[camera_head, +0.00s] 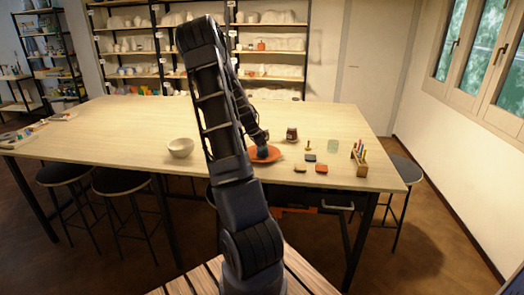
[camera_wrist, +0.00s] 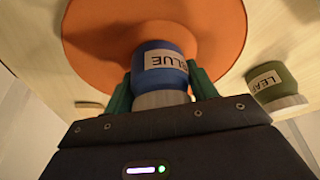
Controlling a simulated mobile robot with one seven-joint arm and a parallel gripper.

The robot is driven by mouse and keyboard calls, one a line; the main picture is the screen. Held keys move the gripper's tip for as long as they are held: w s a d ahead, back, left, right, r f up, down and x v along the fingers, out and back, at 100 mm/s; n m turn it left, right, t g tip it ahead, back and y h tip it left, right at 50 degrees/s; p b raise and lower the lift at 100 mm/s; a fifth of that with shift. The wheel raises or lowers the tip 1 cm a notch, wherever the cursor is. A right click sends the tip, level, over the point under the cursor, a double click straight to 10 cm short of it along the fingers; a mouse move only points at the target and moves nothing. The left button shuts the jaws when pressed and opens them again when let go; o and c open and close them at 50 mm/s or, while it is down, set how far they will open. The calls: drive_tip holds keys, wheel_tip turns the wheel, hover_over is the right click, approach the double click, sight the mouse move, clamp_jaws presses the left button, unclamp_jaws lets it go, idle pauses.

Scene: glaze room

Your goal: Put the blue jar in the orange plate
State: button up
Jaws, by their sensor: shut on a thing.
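The blue jar, labelled BLUE (camera_wrist: 160,62), has a pale lid and sits between the two green fingers of my gripper (camera_wrist: 161,88) in the wrist view. My gripper is shut on it. The orange plate (camera_wrist: 90,38) lies behind the jar in that view, so the jar is over the plate. In the head view the jar (camera_head: 265,151) shows small and partly covered by my arm, at the orange plate (camera_head: 274,158). I cannot tell whether its base touches the plate.
A white bowl (camera_head: 180,147) is left. A glass (camera_head: 333,146), small tiles (camera_head: 321,169) and a wooden tool holder (camera_head: 360,160) are right.

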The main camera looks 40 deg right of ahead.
drive_tip(key=shift+f, duration=0.15)
drive_tip(key=o, duration=1.1)
drive_tip(key=shift+o, duration=0.2)
drive_tip(key=s+v, duration=0.1)
drive_tip(key=v, duration=1)
drive_tip(key=s+a+r+n+t+y, duration=0.1)
drive_tip(key=s+a+r+n, duration=0.1)
drive_tip(key=a+r+n, duration=0.3)
drive_tip(key=s+a+r+t+y, duration=0.1)
drive_tip(key=s+a+r, duration=0.15)
drive_tip(key=a, duration=0.55)
drive_tip(key=s+a+r+n+t+y, duration=0.1)
drive_tip(key=s+a+r+n, duration=0.3)
drive_tip(key=s+a+n, duration=0.3)
drive_tip(key=s+a+r+n+t+y, duration=0.1)
drive_tip(key=s+a+r+n, duration=0.3)
drive_tip(key=s+a+n, duration=0.4)
drive_tip(key=s+a+t, duration=0.1)
drive_tip(key=s+a, duration=0.6)
drive_tip(key=a, duration=0.2)
drive_tip(key=shift+s+r, duration=0.15)
drive_tip(key=shift+s, duration=0.2)
